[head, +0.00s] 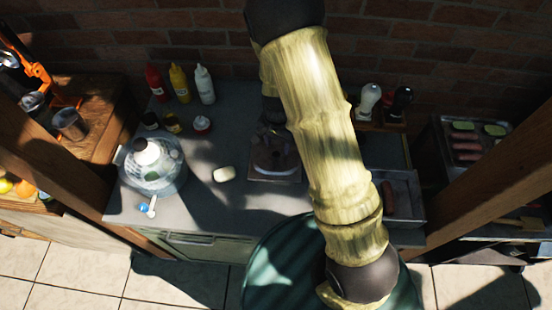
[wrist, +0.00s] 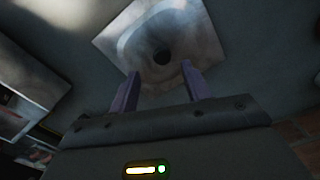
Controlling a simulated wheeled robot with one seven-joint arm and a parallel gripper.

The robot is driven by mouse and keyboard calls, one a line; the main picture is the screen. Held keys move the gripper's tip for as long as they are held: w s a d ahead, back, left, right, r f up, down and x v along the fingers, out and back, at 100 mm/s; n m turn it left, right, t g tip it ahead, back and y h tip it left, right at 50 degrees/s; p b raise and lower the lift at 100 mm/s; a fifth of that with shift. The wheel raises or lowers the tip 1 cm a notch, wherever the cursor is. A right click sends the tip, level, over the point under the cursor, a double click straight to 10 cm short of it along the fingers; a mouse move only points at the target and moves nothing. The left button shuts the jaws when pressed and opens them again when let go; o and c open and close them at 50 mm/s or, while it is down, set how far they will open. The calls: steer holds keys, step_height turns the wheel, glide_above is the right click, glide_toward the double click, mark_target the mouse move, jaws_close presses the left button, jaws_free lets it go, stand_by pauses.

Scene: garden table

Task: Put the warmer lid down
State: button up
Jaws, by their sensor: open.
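In the head view my gripper (head: 272,130) is dark, small and partly hidden by my arm, above the board's back part. Exact contact cannot be told.
A glass dome with a black knob (head: 150,172) stands at the left of the grey counter (head: 235,215). Sauce bottles (head: 180,83) and small jars stand behind. A metal tray (head: 405,200) is at right, and shakers (head: 369,100) behind.

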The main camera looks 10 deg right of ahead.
mark_target(276, 154)
steer(key=shift+a+f+p, duration=0.15)
steer(key=shift+f+p, duration=0.25)
steer(key=shift+f, duration=0.8)
steer(key=shift+a+f+p, duration=0.1)
steer(key=shift+f+p, duration=0.25)
steer(key=shift+f, duration=0.8)
steer(key=shift+c, duration=0.2)
jaws_close()
